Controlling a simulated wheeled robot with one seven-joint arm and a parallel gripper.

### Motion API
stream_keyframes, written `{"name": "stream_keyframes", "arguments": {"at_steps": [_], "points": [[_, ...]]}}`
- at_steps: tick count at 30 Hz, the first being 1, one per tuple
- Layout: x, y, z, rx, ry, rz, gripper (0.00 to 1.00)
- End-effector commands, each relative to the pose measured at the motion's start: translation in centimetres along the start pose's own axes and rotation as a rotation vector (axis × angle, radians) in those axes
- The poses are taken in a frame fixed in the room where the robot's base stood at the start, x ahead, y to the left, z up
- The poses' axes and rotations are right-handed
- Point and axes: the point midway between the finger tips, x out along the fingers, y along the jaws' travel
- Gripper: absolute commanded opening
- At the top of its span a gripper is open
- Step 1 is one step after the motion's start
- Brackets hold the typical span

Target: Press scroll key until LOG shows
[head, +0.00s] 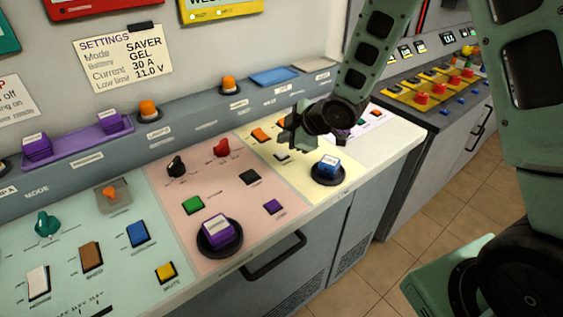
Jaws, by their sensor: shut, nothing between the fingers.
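My gripper (287,138) is shut and empty, above the pale yellow panel (312,190) of the sloped console. It covers part of that panel. Near it are an orange key (261,135) to its left and a blue block-topped round control (327,168) below right. The key labels are too small to read, so I cannot tell which one is the scroll key. No display reading LOG can be made out.
A settings note (123,59) on the wall reads SAVER, GEL, 30 A, 11.0 V. The pink panel (180,228) holds a red knob (222,148), a black knob (176,166) and a purple block-topped control (217,229). Another console (420,97) stands right, past a floor gap.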

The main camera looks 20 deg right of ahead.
Motion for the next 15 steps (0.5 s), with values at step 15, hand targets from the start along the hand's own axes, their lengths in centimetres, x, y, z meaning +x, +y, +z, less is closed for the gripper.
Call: {"name": "stream_keyframes", "arguments": {"at_steps": [15], "points": [[1.35, -0.98, 0.97, -0.001, 0.0, 0.0, 0.0]]}}
